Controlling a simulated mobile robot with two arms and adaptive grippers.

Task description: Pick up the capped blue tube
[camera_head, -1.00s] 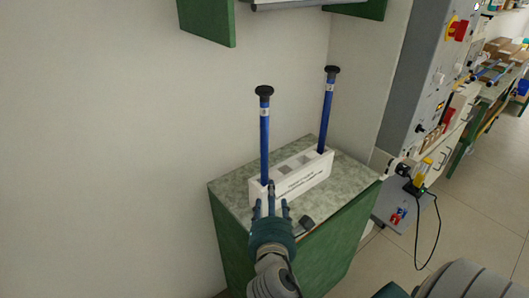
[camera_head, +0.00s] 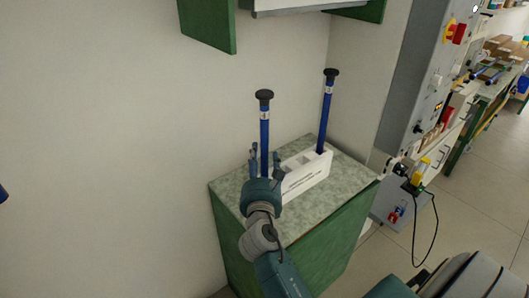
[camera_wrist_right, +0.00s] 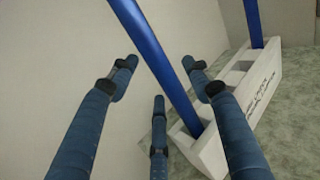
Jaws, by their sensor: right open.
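Two blue tubes with black caps stand upright in a white rack. The near tube (camera_head: 264,133) is at the rack's left end, and the far tube (camera_head: 326,115) is at its right end. My right gripper (camera_head: 266,158) is open at the near tube's lower part, below its cap. In the right wrist view, the near tube (camera_wrist_right: 163,62) passes between the open fingers of the right gripper (camera_wrist_right: 158,80). I cannot tell whether any finger touches it. The gripper hides the tube's foot in the head view. My left gripper is not in view.
The white rack (camera_head: 305,178) has empty square holes between the tubes and stands on a green cabinet's speckled top (camera_head: 345,178). A wall is close behind. A grey control panel (camera_head: 420,85) stands to the right. A small dark blue thing shows at the left edge, unclear.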

